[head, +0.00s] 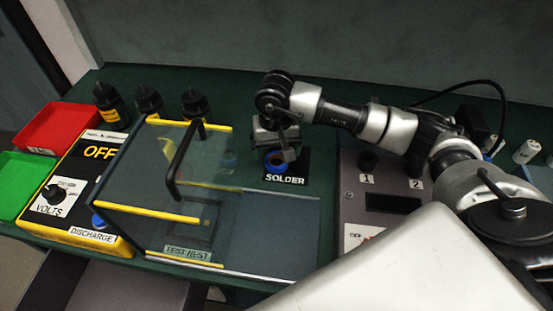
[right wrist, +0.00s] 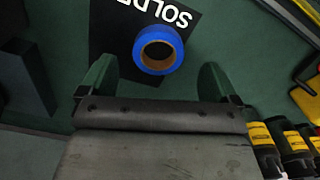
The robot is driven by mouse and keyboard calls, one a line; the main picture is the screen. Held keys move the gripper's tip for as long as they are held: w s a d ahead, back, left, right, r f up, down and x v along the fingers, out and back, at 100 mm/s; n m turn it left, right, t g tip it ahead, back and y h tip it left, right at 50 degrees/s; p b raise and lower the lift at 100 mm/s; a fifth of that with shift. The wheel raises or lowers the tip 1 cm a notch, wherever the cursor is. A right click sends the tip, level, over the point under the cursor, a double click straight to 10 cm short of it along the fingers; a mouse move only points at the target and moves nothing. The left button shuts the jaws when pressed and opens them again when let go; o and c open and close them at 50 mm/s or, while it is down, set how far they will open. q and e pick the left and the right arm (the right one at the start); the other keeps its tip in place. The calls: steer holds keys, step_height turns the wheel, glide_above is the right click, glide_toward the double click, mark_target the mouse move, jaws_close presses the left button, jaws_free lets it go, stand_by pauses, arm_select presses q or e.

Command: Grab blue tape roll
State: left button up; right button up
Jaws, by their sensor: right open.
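The blue tape roll (head: 275,160) lies on the black mat marked SOLDER (head: 290,178), partly hidden by my right gripper in the head view. In the right wrist view the roll (right wrist: 158,49) shows as a blue ring with a brown core, at the edge of the SOLDER mat (right wrist: 112,40). My right gripper (head: 286,150) is over the roll. In the right wrist view its two fingers (right wrist: 158,82) are spread apart, with the roll between and just beyond them. Nothing is held. My left gripper is not in view.
A clear test box (head: 165,205) with yellow edges and a black handle stands left of the mat. A grey panel (head: 375,205) with knobs 1 and 2 is to the right. Black bottles (head: 195,103), a red bin (head: 60,128) and a green bin (head: 25,180) sit further left.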

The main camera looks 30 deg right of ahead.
mark_target(277, 160)
step_height(277, 160, down, 3)
steer(key=shift+s+d+f, duration=0.1)
steer(key=shift+c, duration=0.2)
steer(key=c, duration=1)
steer(key=shift+o, duration=0.2)
